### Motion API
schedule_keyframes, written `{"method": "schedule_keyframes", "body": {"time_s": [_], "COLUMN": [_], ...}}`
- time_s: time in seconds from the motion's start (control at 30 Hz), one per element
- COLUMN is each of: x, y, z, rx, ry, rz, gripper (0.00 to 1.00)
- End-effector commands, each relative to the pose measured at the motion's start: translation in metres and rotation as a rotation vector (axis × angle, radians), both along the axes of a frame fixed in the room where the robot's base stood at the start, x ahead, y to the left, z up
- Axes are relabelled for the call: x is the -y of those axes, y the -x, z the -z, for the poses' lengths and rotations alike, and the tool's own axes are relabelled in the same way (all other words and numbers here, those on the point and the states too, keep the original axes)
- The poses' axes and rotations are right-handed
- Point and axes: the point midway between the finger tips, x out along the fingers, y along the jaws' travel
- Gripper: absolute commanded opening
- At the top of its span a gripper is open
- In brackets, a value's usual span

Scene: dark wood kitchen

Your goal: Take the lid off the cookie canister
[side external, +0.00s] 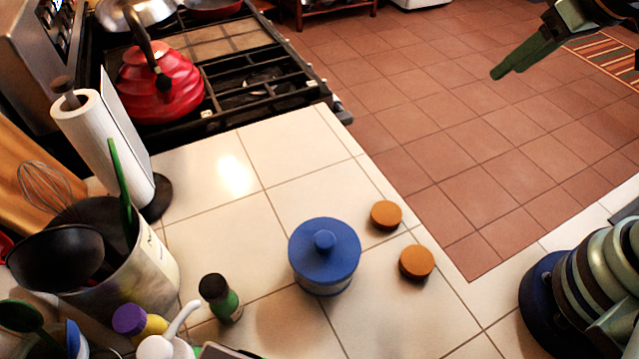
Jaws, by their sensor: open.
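The cookie canister (322,289) stands upright on the white tiled counter. Its blue lid (340,262), with a round knob (324,240) in the middle, sits on top and covers most of the body from this angle. My gripper (500,72) is at the upper right, over the floor beyond the counter's edge. It is open, well apart from the canister, and partly cut off by the frame. Whether anything lies between its fingers does not show clearly, but nothing held is visible.
Two orange-brown round pieces (386,214) (416,261) lie right of the canister near the counter edge. A small green bottle (228,305) stands left. A utensil crock (155,262), paper towel roll (105,140) and stove with a red kettle (165,90) are further left and back.

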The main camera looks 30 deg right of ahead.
Motion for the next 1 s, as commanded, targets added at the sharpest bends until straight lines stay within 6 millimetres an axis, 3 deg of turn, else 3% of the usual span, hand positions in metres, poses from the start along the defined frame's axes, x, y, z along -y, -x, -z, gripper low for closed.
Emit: {"method": "schedule_keyframes", "body": {"time_s": [0.03,0.1,0.43,0.57,0.77,1.0], "x": [0.0,0.0,-0.002,-0.02,-0.091,-0.2], "y": [0.0,0.0,-0.001,-0.007,-0.024,-0.02], "z": [0.0,0.0,0.0,-0.003,-0.005,0.007], "rx": [0.0,0.0,-0.003,-0.035,-0.131,-0.209], "ry": [0.0,0.0,0.004,0.045,0.2,0.393], "rz": [0.0,0.0,-0.014,-0.154,-0.688,-1.435], "gripper": [0.5,0.74,0.74,0.74,0.74,0.74]}}
